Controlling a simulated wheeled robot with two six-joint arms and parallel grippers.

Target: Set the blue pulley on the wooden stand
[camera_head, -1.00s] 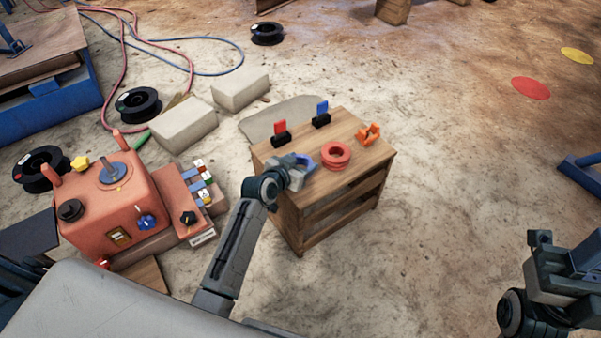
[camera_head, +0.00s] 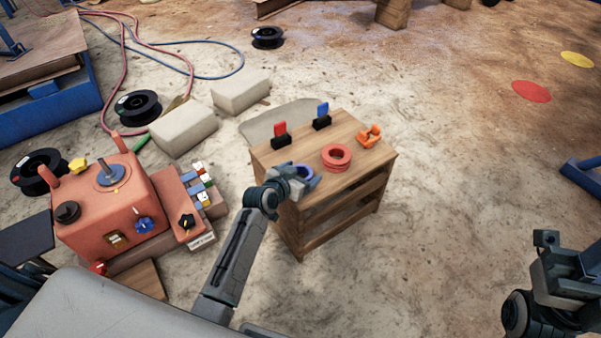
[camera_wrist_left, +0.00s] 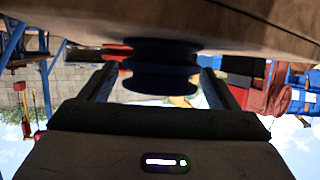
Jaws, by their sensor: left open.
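The blue pulley (camera_head: 304,172) rests flat on the top of the wooden stand (camera_head: 352,176), near its front left corner. My left gripper (camera_head: 307,177) is at that corner and partly covers the pulley. In the left wrist view, which is upside down, the dark blue pulley (camera_wrist_left: 160,68) touches the wooden top (camera_wrist_left: 235,28). The open fingers of my left gripper (camera_wrist_left: 157,85) stand on either side of it, with gaps. My right gripper (camera_head: 568,262) is at the lower right, far from the stand; its jaws cannot be made out.
A red pulley (camera_head: 336,157), an orange bracket (camera_head: 370,136) and red (camera_head: 280,134) and blue (camera_head: 322,114) upright pieces share the stand top. A red machine (camera_head: 105,205) stands at left. Pale blocks (camera_head: 184,130) lie behind. The floor right of the stand is clear.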

